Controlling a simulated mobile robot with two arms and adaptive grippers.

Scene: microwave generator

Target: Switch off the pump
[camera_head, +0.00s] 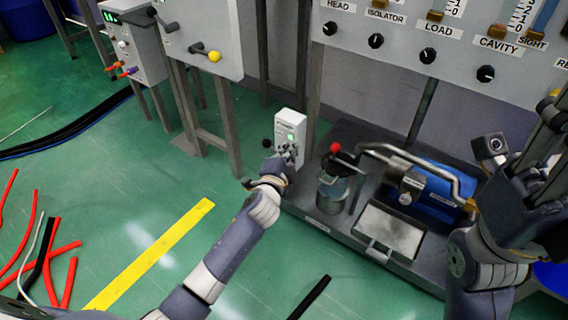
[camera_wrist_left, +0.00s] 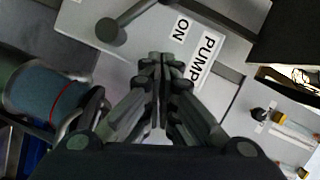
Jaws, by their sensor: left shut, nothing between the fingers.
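The pump switch box (camera_head: 291,122) is a small white box with a lit green indicator, standing at the pump skid's back left in the head view. In the left wrist view its pale face (camera_wrist_left: 225,90) carries the labels "ON" and "PUMP". A dark lever with a round knob (camera_wrist_left: 109,30) shows there at the upper left, apart from my fingers. My left gripper (camera_head: 288,152) is at the box's lower front; its closed fingers (camera_wrist_left: 162,60) are empty and cover part of the face. My right gripper (camera_head: 550,125) is at the right edge, its fingers unclear.
The pump skid (camera_head: 350,240) holds a blue motor (camera_head: 435,195), a bent pipe and a red-knobbed valve (camera_head: 335,148). A control panel (camera_head: 440,60) with knobs hangs above. Red hoses (camera_head: 70,280) lie on the left of the green floor.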

